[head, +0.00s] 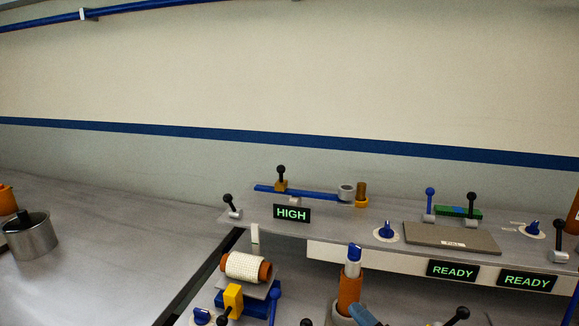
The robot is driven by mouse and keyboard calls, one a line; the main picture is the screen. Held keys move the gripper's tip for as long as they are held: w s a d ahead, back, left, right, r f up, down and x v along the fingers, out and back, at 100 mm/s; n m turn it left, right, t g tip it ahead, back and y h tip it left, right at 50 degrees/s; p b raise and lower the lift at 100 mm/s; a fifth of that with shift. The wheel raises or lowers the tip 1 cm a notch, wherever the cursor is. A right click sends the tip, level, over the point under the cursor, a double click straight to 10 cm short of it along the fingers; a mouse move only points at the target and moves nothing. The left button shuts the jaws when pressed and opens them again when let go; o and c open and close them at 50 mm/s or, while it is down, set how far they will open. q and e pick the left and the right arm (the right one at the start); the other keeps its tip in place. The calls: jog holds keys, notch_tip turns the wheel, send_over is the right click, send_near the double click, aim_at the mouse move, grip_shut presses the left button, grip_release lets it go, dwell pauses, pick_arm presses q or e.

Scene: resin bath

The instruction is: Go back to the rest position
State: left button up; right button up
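Neither of my grippers shows in the head view. No arm of mine can be made out either. The shelf with the controls (330,225) runs across the right half. A HIGH display (291,213) and two READY displays, one in the middle (452,270) and one at the right (526,280), are lit green. A spool with white winding (246,267) on an orange core lies below the shelf on the left.
A metal pot (30,238) stands on the grey bench (110,225) at left. Black-knobbed levers (232,207), a blue bar (300,192), a blue dial (386,231) and a flat grey plate (450,238) sit on the shelf. An orange cylinder (349,290) stands lower. Much bench is clear.

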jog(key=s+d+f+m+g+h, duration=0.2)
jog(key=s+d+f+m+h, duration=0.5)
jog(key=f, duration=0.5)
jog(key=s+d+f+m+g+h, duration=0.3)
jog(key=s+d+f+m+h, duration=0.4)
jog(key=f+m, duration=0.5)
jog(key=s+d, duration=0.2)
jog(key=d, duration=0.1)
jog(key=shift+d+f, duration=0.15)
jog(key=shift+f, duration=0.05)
